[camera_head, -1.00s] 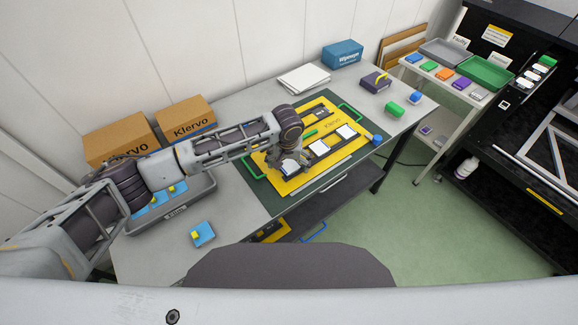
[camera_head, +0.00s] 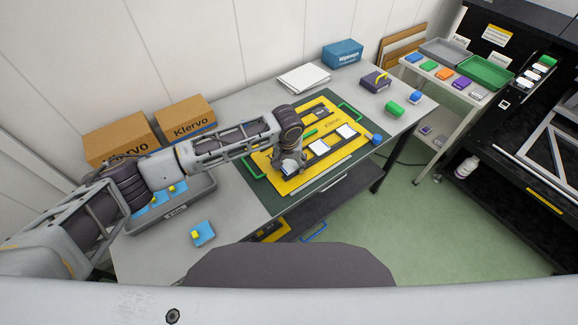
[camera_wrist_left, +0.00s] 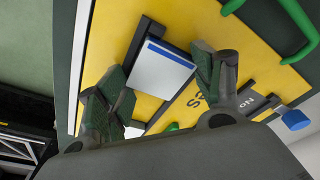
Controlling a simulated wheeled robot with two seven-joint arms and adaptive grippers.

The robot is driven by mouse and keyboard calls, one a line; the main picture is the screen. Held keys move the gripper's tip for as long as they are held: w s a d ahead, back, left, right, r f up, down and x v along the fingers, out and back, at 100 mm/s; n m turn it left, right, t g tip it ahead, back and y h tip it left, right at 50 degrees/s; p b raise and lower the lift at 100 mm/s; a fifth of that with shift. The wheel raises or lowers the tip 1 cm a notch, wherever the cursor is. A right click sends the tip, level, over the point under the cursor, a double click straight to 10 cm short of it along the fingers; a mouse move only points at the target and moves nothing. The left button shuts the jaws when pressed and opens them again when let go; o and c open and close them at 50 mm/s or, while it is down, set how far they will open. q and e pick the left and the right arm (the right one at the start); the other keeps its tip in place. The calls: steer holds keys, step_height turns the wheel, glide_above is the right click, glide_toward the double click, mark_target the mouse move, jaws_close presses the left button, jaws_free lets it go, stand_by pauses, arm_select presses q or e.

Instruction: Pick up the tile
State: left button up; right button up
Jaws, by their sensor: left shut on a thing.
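The tile (camera_wrist_left: 160,70), white with a blue stripe along one edge, lies between the two fingers of my left gripper (camera_wrist_left: 160,75) in the left wrist view. The gripper is shut on it, with a finger at each side. In the head view my left gripper (camera_head: 289,167) is low over the near part of the yellow board (camera_head: 262,160) and hides most of the tile. I cannot tell whether the tile is clear of the board. My right gripper is not in view.
Other white tiles (camera_head: 346,131) sit on the board's dark strips. Green handles (camera_head: 351,112) stand at the board's ends. A grey tray (camera_head: 206,190) and a blue block with a yellow part (camera_head: 202,233) are at the left.

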mark_target(289, 166)
arm_select(q)
steer(key=shift+a, duration=0.1)
step_height(289, 166, up, 10)
steer(key=shift+b, duration=0.3)
stand_by(0.6)
steer(key=shift+f, duration=0.1)
